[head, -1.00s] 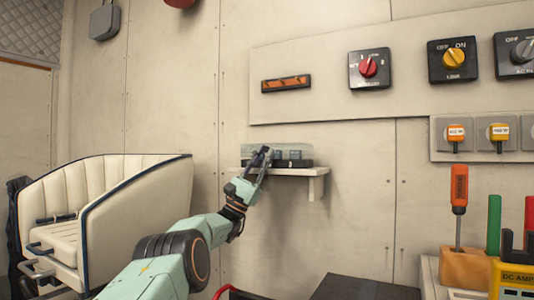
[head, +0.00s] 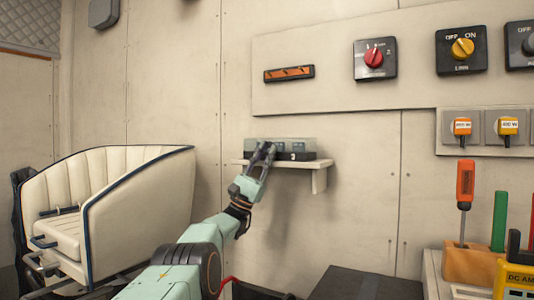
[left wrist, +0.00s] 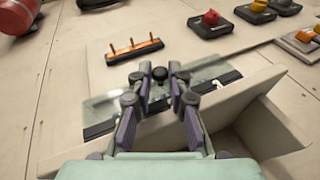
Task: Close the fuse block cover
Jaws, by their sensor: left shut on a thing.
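The fuse block (head: 298,156) is a low dark block on a small white wall shelf (head: 318,165). Its clear cover (head: 303,144) shows above the block. In the left wrist view the cover (left wrist: 203,77) is a glassy plate with a black knob (left wrist: 159,73). My left gripper (head: 265,150) reaches the block from the front left. In the left wrist view its fingertips (left wrist: 158,77) are shut on the knob. The fingers hide part of the cover and block. The cover's exact tilt cannot be told. My right gripper is not in view.
An orange fuse strip (head: 289,73), a red switch (head: 375,58) and a yellow switch (head: 461,49) are on the wall above. A cream seat (head: 120,205) stands at left. A screwdriver (head: 464,185) stands in a holder at lower right. The wall right of the shelf is clear.

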